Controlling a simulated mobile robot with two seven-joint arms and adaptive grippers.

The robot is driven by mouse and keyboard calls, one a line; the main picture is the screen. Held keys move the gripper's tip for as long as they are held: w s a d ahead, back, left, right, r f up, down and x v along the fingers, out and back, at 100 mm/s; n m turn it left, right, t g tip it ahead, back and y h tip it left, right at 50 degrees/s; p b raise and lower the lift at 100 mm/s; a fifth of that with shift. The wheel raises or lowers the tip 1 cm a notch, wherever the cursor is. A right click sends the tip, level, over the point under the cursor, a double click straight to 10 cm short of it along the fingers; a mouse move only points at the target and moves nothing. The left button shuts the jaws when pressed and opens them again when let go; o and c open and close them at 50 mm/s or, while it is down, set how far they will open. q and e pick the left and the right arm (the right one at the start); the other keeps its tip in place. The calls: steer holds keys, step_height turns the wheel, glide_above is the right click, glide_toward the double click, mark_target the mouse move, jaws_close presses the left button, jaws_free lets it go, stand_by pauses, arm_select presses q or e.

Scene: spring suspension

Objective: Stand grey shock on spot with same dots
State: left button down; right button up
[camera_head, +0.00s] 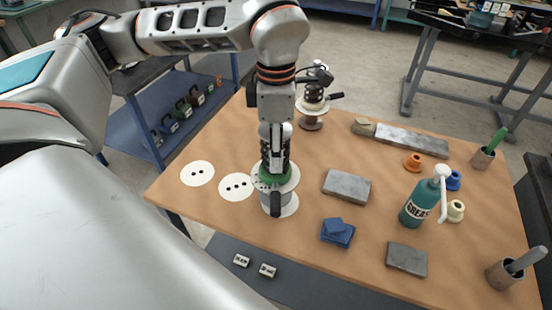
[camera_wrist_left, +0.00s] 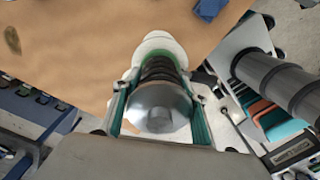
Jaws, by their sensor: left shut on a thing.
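In the left wrist view the shock (camera_wrist_left: 160,103) shows a silver domed end between the green-padded fingers. The shock is upright in front of or over a white spot (camera_head: 291,208) whose dots are hidden; I cannot tell whether it touches. To its left lie a white spot with three dots (camera_head: 237,187) and a white spot with two dots (camera_head: 197,173). My right gripper is not in view.
A dark-coiled assembly on a stand (camera_head: 312,110) is behind my gripper. Two small dotted blocks (camera_head: 267,270) lie on the lower grey surface at the front.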

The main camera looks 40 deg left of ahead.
arm_select(q)
step_height(320, 180, down, 3)
steer(key=shift+f, duration=0.3)
steer(key=c, duration=1.2)
jaws_free()
steer(key=shift+r, duration=0.1)
steer(key=shift+r, duration=0.2)
step_height(320, 180, up, 12)
steer(key=shift+f+p, duration=0.1)
steer(key=shift+p, duration=0.25)
